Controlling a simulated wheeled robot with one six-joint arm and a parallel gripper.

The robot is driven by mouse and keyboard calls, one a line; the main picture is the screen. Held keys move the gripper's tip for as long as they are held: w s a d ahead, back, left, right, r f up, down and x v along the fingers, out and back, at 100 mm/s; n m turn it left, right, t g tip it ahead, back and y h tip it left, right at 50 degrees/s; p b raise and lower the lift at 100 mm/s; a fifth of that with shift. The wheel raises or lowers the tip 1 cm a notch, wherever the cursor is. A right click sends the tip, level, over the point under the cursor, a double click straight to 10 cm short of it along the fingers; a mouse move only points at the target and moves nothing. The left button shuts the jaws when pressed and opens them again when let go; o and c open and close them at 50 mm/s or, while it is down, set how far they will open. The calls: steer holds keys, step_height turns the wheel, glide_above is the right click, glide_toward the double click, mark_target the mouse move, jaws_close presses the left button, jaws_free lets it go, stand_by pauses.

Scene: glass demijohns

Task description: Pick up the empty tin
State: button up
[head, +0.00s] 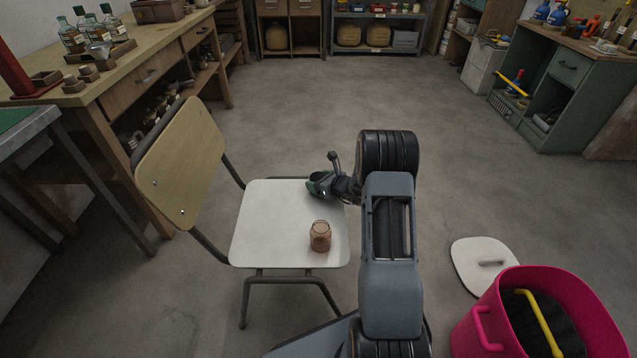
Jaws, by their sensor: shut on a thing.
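A small green tin (317,187) with a dark opening is over the back right part of the white chair seat, tilted. My gripper (326,183) reaches in from the right and is shut on it. My gripper's fingers partly hide the tin. I cannot tell whether the tin touches the seat or hangs just above it, and I cannot make out its inside clearly.
An amber glass jar (320,237) stands on the chair seat (268,225), in front of the tin. The chair backrest (182,160) rises at the left. A pink bin (540,320) and its white lid (484,272) are on the floor at right. The floor beyond is clear.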

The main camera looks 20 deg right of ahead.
step_height(320, 180, up, 3)
steer(key=shift+f+p, duration=0.1)
steer(key=shift+p, duration=0.6)
steer(key=s+d+r+p, duration=0.3)
steer(key=s+r, duration=0.6)
steer(key=s, duration=0.4)
steer(key=shift+s+r+p, duration=0.25)
steer(key=shift+s+p, duration=0.05)
steer(key=shift+p, duration=0.6)
